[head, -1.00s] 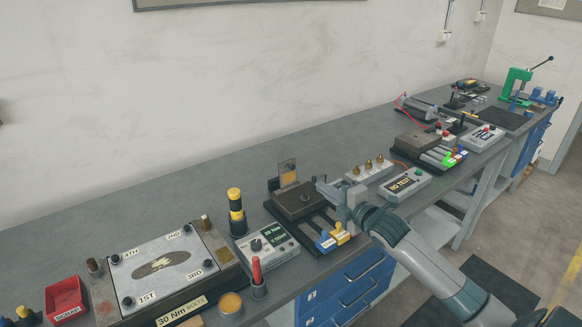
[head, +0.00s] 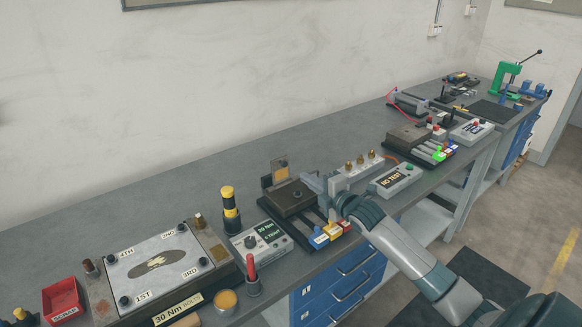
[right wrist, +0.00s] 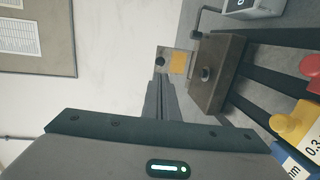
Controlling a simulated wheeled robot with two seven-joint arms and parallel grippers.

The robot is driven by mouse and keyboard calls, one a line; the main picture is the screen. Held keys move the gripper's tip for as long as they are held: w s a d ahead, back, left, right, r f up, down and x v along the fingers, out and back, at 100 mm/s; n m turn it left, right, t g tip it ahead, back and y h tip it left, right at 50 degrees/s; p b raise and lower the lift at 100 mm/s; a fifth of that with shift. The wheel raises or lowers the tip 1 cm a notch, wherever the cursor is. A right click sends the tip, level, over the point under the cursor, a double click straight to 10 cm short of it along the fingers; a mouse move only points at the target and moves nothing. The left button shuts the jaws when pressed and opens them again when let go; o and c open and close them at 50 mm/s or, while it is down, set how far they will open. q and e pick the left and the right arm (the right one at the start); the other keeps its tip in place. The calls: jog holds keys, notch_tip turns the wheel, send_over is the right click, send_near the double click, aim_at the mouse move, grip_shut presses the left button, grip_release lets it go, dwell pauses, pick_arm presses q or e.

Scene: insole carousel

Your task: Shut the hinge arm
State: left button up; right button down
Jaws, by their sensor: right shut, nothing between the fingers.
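An upright plate with a yellow square (head: 281,171), which I take for the hinge arm, stands at the back of a brown block (head: 291,199). In the right wrist view the plate (right wrist: 179,64) has a dark round knob and stands raised beside the block (right wrist: 213,77), which has a knob on top. My right gripper (head: 311,183) is at the block's right rear side in the head view. Its fingers (right wrist: 159,92) are shut and empty, pointing toward the plate; I cannot tell whether they touch it. My left gripper is out of view.
Blue, yellow and red handles (head: 331,232) stick out in front of the block. A grey box with brass posts (head: 360,166) and a "NO TEST" box (head: 396,180) stand to the right. A torque box (head: 262,244) and a yellow-black post (head: 230,210) stand to the left.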

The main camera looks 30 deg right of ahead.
jog(key=p, duration=0.3)
send_near(285, 165)
jog(key=w, duration=0.4)
jog(key=shift+w+f, duration=0.3)
jog(key=shift+w, duration=0.4)
jog(key=shift+w+f, duration=0.15)
jog(key=shift+w, duration=0.35)
jog(key=shift+w, duration=0.1)
